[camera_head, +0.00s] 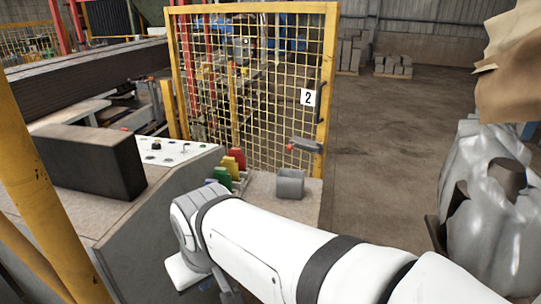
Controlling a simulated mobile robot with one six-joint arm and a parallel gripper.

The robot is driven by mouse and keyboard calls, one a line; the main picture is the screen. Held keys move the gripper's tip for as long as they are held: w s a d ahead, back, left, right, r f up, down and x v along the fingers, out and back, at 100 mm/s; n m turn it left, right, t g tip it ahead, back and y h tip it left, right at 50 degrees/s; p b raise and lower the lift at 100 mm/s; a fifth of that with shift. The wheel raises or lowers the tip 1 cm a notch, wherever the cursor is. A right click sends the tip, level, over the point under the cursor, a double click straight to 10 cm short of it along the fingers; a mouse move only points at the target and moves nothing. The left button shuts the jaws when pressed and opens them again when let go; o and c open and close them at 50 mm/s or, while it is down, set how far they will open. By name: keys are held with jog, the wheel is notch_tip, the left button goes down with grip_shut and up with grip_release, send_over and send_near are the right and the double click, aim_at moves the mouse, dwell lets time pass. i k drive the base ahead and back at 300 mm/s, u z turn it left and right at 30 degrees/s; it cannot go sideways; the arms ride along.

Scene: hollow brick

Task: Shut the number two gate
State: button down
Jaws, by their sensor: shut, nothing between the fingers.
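The number two gate is a yellow-framed mesh panel (331,60) standing upright in the upper middle of the head view. A white plate with a black 2 (308,98) hangs near its right edge, beside a dark upright handle (320,102). A grey latch-like part with a red tip (305,145) sits lower on that edge. I see no post against the right edge, only open floor beyond it. My white arm reaches in from the lower right, well in front of the gate. Its wrist bends down at lower centre-left; the fingertips do not show.
A control console (170,150) with a dark block (92,160) stands at left. Red, yellow and green pieces and a grey hollow block (290,184) lie near the gate's foot. A yellow post (35,190) is close at left. Grey wrapped sacks (490,215) stand at right; floor between is clear.

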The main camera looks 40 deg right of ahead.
aim_at(331, 9)
jog(key=z, duration=0.55)
jog(key=i, duration=0.85)
jog(key=z, duration=0.65)
